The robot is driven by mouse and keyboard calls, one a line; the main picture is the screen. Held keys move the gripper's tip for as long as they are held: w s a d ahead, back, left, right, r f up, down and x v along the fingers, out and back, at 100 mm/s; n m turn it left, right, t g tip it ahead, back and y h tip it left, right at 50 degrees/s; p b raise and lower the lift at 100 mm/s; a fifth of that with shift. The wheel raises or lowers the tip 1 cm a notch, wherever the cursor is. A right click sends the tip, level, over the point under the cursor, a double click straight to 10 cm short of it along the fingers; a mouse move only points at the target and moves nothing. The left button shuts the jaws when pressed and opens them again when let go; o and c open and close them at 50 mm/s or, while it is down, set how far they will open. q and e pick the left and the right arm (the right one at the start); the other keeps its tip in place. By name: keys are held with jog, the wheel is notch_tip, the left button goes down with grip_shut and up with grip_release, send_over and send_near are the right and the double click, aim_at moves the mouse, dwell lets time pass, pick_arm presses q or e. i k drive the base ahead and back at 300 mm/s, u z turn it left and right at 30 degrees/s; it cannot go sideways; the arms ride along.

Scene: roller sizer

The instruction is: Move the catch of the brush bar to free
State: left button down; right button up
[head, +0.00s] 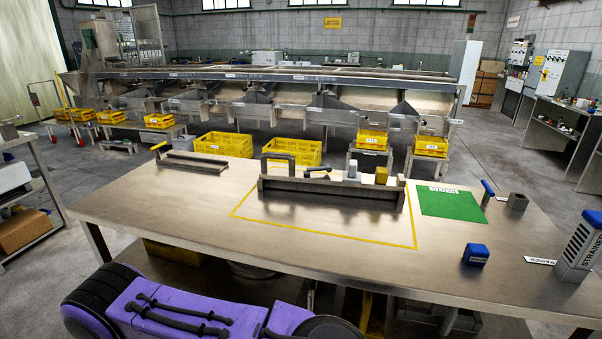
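A long dark grey bar assembly (330,190) lies across the steel table, inside a yellow outline, with a dark arched handle at its left end. A small black lever (317,169) sits on its top near the middle; it looks like the catch, lying roughly along the bar. Its exact setting is too small to tell. A pale grey block (352,171) and a yellow block (381,175) stand to its right on the bar. A second, lower bar (195,161) with a yellow-topped handle lies at the table's left. Neither of my grippers is in view.
The steel table (190,210) is clear in front of the bar. A green mat (452,202), a blue block (476,254), a grey hexagonal piece (517,202) and a grey-and-blue strainer container (580,246) are on the right. Yellow crates (224,144) and a long machine stand behind.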

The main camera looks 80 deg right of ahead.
aim_at(326, 167)
jog(key=i, duration=0.1)
jog(key=z, duration=3.7)
